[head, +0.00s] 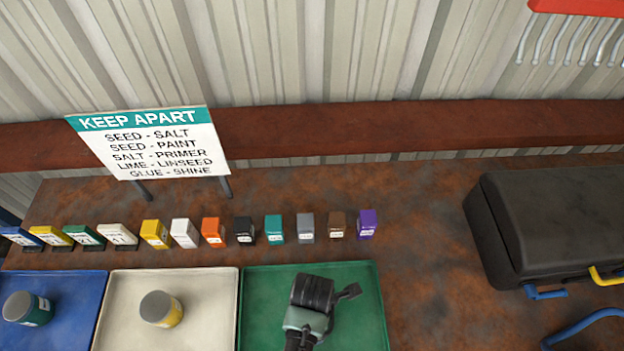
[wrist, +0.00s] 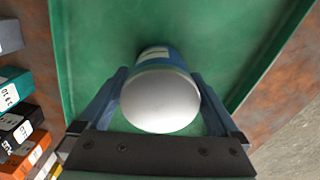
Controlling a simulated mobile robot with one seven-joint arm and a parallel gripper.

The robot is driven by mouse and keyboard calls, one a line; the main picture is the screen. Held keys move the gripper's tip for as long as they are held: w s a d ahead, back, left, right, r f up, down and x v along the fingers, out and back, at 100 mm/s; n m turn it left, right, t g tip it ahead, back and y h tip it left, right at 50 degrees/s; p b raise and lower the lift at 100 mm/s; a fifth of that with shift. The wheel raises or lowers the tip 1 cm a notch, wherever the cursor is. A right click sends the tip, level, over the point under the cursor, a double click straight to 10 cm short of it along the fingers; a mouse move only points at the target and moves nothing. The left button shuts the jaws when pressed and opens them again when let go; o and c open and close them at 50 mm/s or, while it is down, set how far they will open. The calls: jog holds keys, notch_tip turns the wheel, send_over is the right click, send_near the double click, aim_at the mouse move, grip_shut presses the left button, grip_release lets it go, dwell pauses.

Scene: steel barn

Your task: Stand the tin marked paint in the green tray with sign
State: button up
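My gripper (head: 310,308) is over the green tray (head: 366,308) in the head view and hides what is below it there. In the wrist view my gripper (wrist: 161,82) has its fingers on both sides of a blue tin (wrist: 161,103) with a plain pale lid. The fingers appear to touch its sides. The tin is upright over the floor of the green tray (wrist: 225,35); I cannot tell whether its base touches it. A pale label shows on its far side, too small to read. The sign (head: 155,145) reads KEEP APART and lists pairs, among them SEED - PAINT.
A blue tray (head: 75,285) holds a teal tin (head: 28,309). A cream tray (head: 215,290) holds a yellow-banded tin (head: 161,309). Several small coloured blocks (head: 243,231) stand in a row behind the trays. A black case (head: 545,220) is at the right; rusty tabletop between is clear.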

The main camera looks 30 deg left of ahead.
jog(key=shift+r, duration=0.1)
notch_tip(320, 180, up, 12)
jog(key=shift+r, duration=0.1)
dwell(0.5)
jog(key=w+r+m+t+y, duration=0.1)
jog(key=w+r+m+t, duration=0.5)
jog(key=w+r, duration=0.65)
jog(key=w+d+r+m+t, duration=0.2)
jog(key=w+r+m+t, duration=0.25)
jog(key=r, duration=0.65)
jog(key=w+d+r+m+t, duration=0.1)
jog(key=w+r+m+t, duration=0.4)
jog(key=r, duration=0.6)
jog(key=s+d+r+m+t, duration=0.2)
jog(key=s+r+m+t, duration=0.1)
jog(key=r, duration=0.7)
jog(key=s+d+r+m+t+h, duration=0.1)
jog(key=s+r+m+t, duration=0.3)
jog(key=r, duration=0.7)
jog(key=s+d+r+m+t, duration=0.3)
jog(key=s+r+m+t, duration=0.1)
jog(key=r, duration=0.6)
jog(key=shift+d+r+t, duration=0.35)
jog(key=shift+t, duration=0.1)
